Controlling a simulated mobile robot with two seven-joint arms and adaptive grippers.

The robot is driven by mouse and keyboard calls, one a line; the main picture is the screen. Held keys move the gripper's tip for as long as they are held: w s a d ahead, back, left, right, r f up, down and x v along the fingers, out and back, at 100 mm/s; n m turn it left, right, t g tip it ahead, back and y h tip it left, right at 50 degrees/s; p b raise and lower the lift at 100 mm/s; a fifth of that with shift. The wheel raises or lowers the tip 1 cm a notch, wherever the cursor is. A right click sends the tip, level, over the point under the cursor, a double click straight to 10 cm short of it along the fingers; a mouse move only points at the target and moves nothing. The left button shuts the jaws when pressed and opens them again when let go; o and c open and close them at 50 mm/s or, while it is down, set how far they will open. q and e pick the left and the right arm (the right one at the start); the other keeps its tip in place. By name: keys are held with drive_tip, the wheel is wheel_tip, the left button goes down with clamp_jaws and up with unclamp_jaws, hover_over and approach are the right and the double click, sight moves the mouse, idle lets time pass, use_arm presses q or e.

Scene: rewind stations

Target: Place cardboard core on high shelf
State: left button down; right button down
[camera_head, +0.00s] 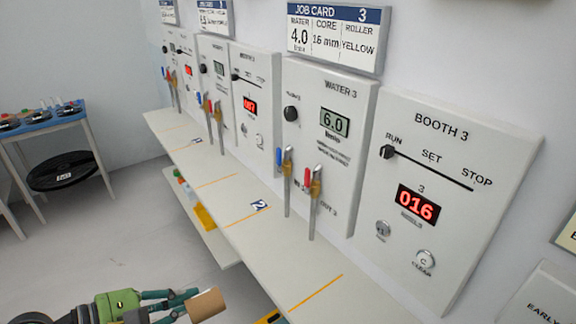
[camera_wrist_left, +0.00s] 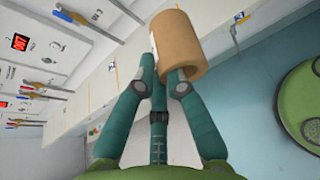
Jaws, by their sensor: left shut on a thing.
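My left gripper (camera_head: 178,303) is at the bottom of the head view, in front of the long shelf's near edge. Its green-teal fingers are shut on a tan cardboard core (camera_head: 206,305). In the left wrist view the gripper (camera_wrist_left: 162,82) pinches the wall of the hollow core (camera_wrist_left: 180,45), whose open end faces the camera. The core is held in the air, apart from any surface. The long white shelf (camera_head: 255,245) runs along the wall below the panels. My right gripper is in neither view.
Wall panels carry valves, displays and a slider, including Booth 3 (camera_head: 450,190) and Water 3 (camera_head: 330,140). A lower shelf (camera_head: 215,245) holds coloured items. A blue-topped table (camera_head: 60,118) with reels stands at left, a black disc (camera_head: 62,171) beneath it. Open floor lies between.

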sight(205, 313)
use_arm(q)
drive_tip(key=shift+s+a+r, duration=0.15)
drive_tip(key=shift+a+r, duration=0.05)
drive_tip(key=shift+r, duration=0.3)
drive_tip(key=shift+n+t+y, duration=0.3)
drive_tip(key=shift+n+t, duration=0.2)
drive_tip(key=shift+n, duration=0.1)
drive_tip(key=d+f, duration=0.1)
drive_tip(key=f, duration=0.1)
drive_tip(key=d+f, duration=0.1)
drive_tip(key=f, duration=0.1)
drive_tip(key=w+d+f, duration=0.1)
drive_tip(key=shift+d+f, duration=0.15)
drive_tip(key=shift+f, duration=0.25)
drive_tip(key=s+d+f+n+t+y, duration=0.1)
drive_tip(key=d+f, duration=0.5)
drive_tip(key=d, duration=0.8)
drive_tip(key=shift+s+d+f+n+t+y, duration=0.2)
drive_tip(key=shift+d+n+t+y, duration=0.1)
drive_tip(key=shift+n+t+y, duration=0.55)
